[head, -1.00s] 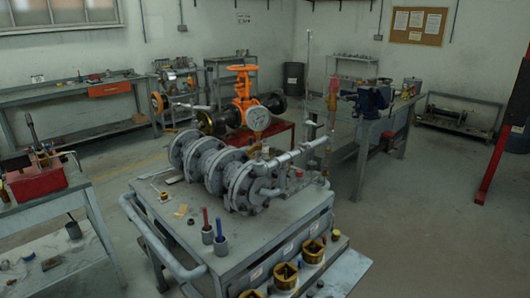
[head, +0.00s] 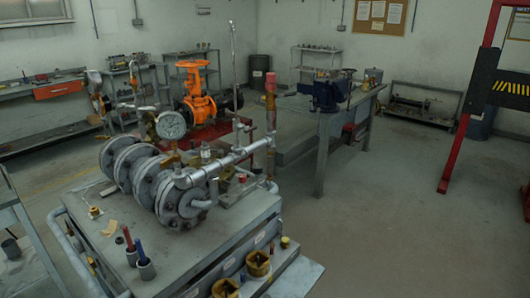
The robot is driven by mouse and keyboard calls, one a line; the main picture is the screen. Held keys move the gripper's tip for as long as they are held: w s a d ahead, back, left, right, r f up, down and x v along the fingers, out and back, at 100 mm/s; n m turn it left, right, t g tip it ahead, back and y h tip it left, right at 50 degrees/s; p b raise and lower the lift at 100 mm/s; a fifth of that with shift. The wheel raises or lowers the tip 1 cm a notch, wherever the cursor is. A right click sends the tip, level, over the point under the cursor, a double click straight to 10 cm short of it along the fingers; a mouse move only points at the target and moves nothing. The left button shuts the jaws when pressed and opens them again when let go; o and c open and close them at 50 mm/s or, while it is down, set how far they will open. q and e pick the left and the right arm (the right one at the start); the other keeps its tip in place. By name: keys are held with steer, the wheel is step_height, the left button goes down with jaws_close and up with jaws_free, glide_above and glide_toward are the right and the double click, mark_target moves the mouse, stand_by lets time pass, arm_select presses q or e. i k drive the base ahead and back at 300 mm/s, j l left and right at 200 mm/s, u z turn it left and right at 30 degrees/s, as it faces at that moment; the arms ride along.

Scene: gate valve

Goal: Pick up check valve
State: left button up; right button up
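Neither of my grippers shows in the head view. No part is clearly marked as the check valve, and I cannot tell which one it is. A grey flanged pipe assembly (head: 150,184) lies on top of a metal cart (head: 206,243), with a pressure gauge (head: 171,125) above it. An orange gate valve (head: 198,100) stands behind the cart.
A workbench (head: 318,125) with a blue vise (head: 327,93) stands behind on the right. A red post frame (head: 466,110) is at the far right. The floor (head: 395,220) to the right is clear.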

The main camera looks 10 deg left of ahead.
mark_target(204, 149)
steer(key=i+l+z, duration=0.25)
steer(key=z, duration=0.15)
steer(key=i+l+z, duration=0.1)
steer(key=i+z, duration=0.3)
steer(key=i+l+u, duration=0.25)
steer(key=i, duration=0.4)
steer(key=i+u, duration=0.15)
steer(key=u, duration=0.25)
steer(key=i+u, duration=0.2)
steer(key=u, duration=0.15)
steer(key=i+l+u, duration=0.1)
steer(key=u, duration=0.3)
steer(key=i+l+u, duration=0.1)
steer(key=u, duration=0.3)
steer(key=i+l+u, duration=0.15)
steer(key=u, duration=0.25)
steer(key=i+l+u, duration=0.1)
steer(key=u, duration=0.3)
steer(key=i+l+u, duration=0.1)
steer(key=l+u, duration=0.25)
steer(key=i+l+u, duration=0.1)
steer(key=l+u, duration=0.15)
steer(key=u, duration=0.15)
steer(key=l+u, duration=0.25)
steer(key=u, duration=0.15)
